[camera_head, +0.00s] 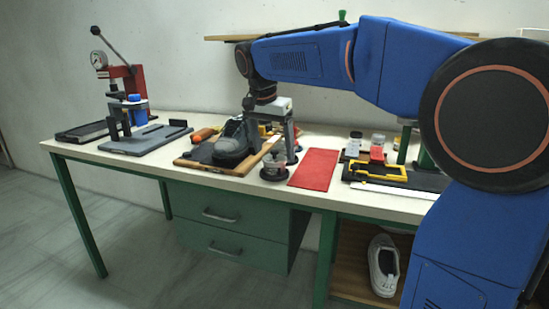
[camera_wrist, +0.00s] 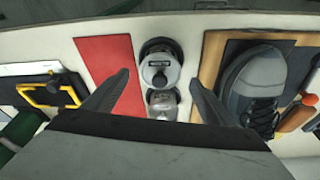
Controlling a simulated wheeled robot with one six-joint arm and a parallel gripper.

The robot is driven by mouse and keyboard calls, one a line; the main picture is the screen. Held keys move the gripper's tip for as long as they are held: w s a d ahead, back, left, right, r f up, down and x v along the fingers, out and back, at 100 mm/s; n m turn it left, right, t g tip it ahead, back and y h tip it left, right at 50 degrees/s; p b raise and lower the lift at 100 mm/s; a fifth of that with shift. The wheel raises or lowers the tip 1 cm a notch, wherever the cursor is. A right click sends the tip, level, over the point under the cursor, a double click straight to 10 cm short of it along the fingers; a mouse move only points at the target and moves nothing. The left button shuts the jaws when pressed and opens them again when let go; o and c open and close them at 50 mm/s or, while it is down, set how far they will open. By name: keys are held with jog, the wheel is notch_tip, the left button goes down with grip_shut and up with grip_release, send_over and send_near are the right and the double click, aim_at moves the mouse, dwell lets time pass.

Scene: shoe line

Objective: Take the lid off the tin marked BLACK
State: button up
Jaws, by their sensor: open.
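A round dark tin with a grey knobbed lid (camera_wrist: 160,68) is in the middle of the wrist view. It also shows in the head view (camera_head: 274,167), on the bench beside the red mat. A small pale label on it is too small to read, so I cannot tell if it says BLACK. A second, greyish round container (camera_wrist: 163,101) is close by it, partly hidden by my gripper's body. My gripper (camera_wrist: 160,78) is open, pointing down over the tin, with one finger on each side. Nothing is held between the fingers.
A red mat (camera_head: 314,169) lies right of the tin. A grey shoe (camera_head: 232,140) on a wooden board (camera_head: 193,161) is to the left. A yellow-framed tool (camera_head: 378,171) and small jars (camera_head: 377,147) are further right. A press (camera_head: 134,84) stands at far left.

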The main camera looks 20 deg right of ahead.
jog(key=shift+w+d+f, duration=0.1)
jog(key=shift+f, duration=0.35)
jog(key=c, duration=1.1)
jog(key=shift+r, duration=0.1)
